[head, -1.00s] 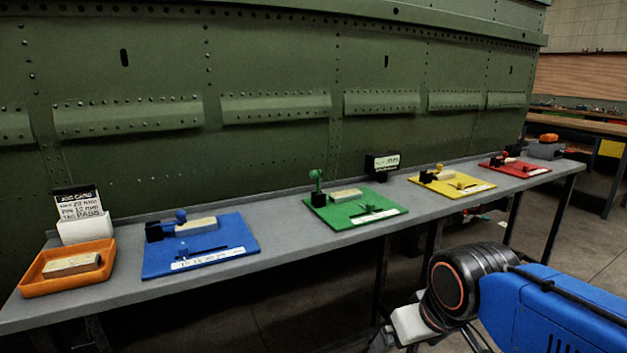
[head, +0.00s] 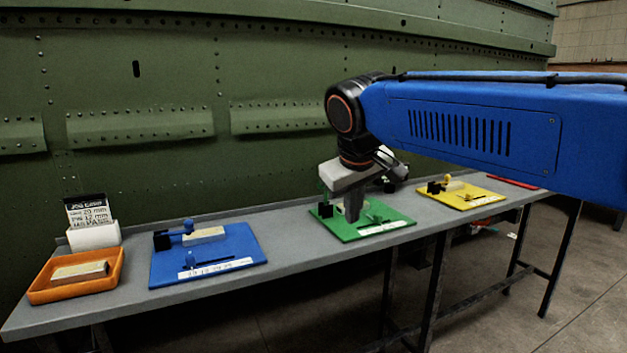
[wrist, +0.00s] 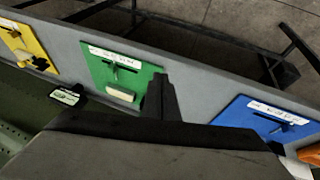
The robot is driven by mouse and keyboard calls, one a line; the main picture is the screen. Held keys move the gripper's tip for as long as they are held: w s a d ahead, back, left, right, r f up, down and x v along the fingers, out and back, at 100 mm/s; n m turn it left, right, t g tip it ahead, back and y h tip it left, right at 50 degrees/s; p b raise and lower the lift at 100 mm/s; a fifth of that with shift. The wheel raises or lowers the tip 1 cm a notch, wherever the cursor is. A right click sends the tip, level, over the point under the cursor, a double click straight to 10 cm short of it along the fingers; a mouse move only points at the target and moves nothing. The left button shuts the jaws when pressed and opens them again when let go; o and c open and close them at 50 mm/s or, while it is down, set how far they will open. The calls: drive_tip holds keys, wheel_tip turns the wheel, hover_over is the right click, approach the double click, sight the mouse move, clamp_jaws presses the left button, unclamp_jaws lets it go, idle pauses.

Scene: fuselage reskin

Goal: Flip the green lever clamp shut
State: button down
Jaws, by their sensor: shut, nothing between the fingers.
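The green board (head: 385,232) lies on the grey bench, and it also shows in the wrist view (wrist: 150,75). The green lever clamp (head: 323,188) is at its back left, next to a black block (head: 325,210). Only a sliver of the lever shows, standing up beside my gripper; the rest is hidden. My gripper (head: 353,217) points down over the green board with fingers together and empty. Its fingers also show in the wrist view (wrist: 160,90), where I cannot make out the lever. A pale block (wrist: 120,93) lies on the board.
The blue board (head: 240,250) with its clamp lies to the left, then an orange tray (head: 75,290) and a job card (head: 88,212). The yellow board (head: 480,203) is to the right. A small display (wrist: 66,97) stands behind the green board. The green fuselage wall (head: 270,70) rises behind.

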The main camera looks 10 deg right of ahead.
drive_tip(key=w+a+r+n+t+h, duration=0.1)
drive_tip(key=w+a+r, duration=0.9)
drive_tip(key=w, duration=0.1)
drive_tip(key=shift+w+r, duration=0.2)
drive_tip(key=w+d+f, duration=0.6)
drive_tip(key=w+f, duration=0.1)
drive_tip(key=f, duration=0.2)
drive_tip(key=shift+d+r, duration=0.1)
idle(0.4)
